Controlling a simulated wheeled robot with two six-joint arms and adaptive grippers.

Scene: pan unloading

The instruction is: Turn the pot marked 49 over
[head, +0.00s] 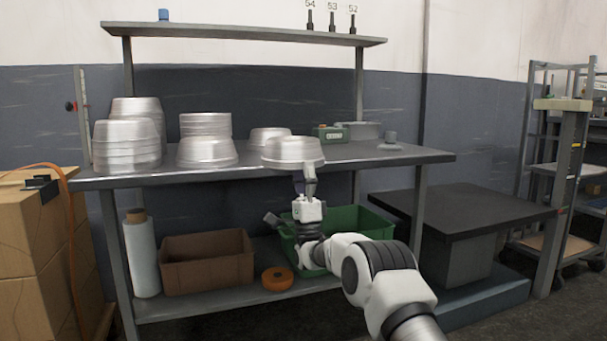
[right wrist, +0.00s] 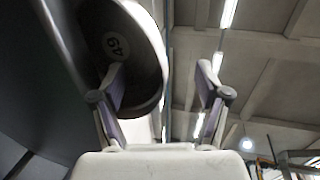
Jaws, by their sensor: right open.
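The pot marked 49 (head: 293,149) is a silver metal pan standing mouth down at the table's front edge, partly overhanging it. My right gripper (head: 306,180) is just below the overhanging rim, pointing up, open and holding nothing. In the right wrist view, one finger of the gripper (right wrist: 162,85) overlaps the pot's mouth and the other is outside its rim. Contact cannot be told. My left gripper is not in view.
Stacked silver pans (head: 127,145) and other pans (head: 206,152) stand left of it on the steel table (head: 370,157). A green box (head: 329,133) sits behind. Below are a green crate (head: 372,222), a brown box (head: 206,262) and an orange roll (head: 277,279). The table's right end has free room.

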